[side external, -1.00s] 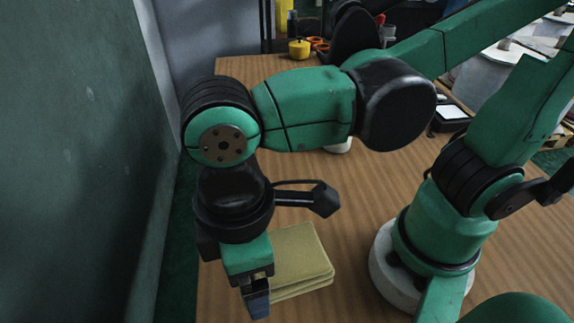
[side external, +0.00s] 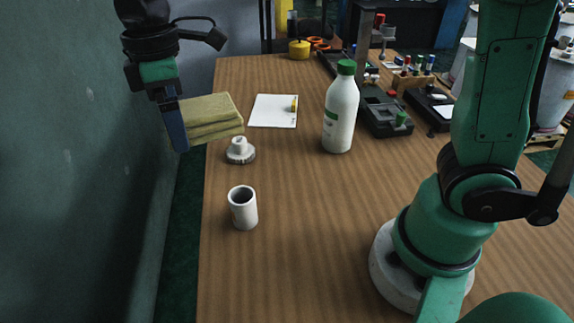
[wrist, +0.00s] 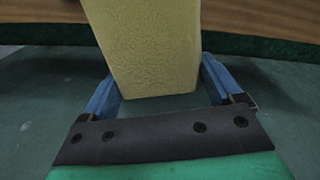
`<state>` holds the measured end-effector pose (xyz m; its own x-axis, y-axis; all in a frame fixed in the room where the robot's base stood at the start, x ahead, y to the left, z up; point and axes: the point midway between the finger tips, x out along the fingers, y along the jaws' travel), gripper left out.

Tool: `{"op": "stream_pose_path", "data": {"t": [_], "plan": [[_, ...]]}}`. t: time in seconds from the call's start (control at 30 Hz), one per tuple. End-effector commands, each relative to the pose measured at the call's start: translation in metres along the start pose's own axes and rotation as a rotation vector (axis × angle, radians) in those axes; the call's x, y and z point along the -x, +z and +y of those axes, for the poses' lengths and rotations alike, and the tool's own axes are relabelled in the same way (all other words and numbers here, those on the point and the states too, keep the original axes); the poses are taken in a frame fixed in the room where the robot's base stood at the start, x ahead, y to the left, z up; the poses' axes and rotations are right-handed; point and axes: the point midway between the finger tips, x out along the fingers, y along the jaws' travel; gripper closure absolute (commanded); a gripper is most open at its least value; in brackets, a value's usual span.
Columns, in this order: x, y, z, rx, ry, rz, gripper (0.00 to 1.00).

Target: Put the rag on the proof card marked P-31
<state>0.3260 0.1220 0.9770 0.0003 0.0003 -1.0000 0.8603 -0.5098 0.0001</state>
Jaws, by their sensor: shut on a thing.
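The rag (side external: 210,112) is a folded olive-yellow cloth in several layers. My gripper (side external: 178,135) is shut on it at the left edge of the table, and the rag sticks out to the right, in the air. In the wrist view the rag (wrist: 150,50) sits between the blue fingers of my gripper (wrist: 162,88). A white card (side external: 268,112) lies flat on the table to the right of the rag, with a small yellow piece on its right side. Any marking on the card is too small to read.
A white knobbed piece (side external: 239,152) stands just below the rag, and a grey-white cup (side external: 243,210) nearer the front. A white bottle with a green cap (side external: 341,115) stands right of the card. Black trays (side external: 384,112) lie beyond it. A wall (side external: 80,170) borders the left.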

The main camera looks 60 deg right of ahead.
Motion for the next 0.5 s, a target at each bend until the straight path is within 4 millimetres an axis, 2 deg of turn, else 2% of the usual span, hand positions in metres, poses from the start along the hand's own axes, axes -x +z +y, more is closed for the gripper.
{"op": "stream_pose_path", "data": {"t": [0.03,0.2,0.33,0.4,0.5], "plan": [[-0.007,0.008,0.033,-0.004,0.000,0.000,0.64],[-0.033,0.051,0.122,0.043,0.000,0.000,0.64],[-0.056,0.099,0.176,0.075,0.000,0.000,0.64],[-0.068,0.125,0.198,0.091,0.000,0.000,0.64],[-0.083,0.158,0.219,0.110,0.000,0.000,0.64]]}}
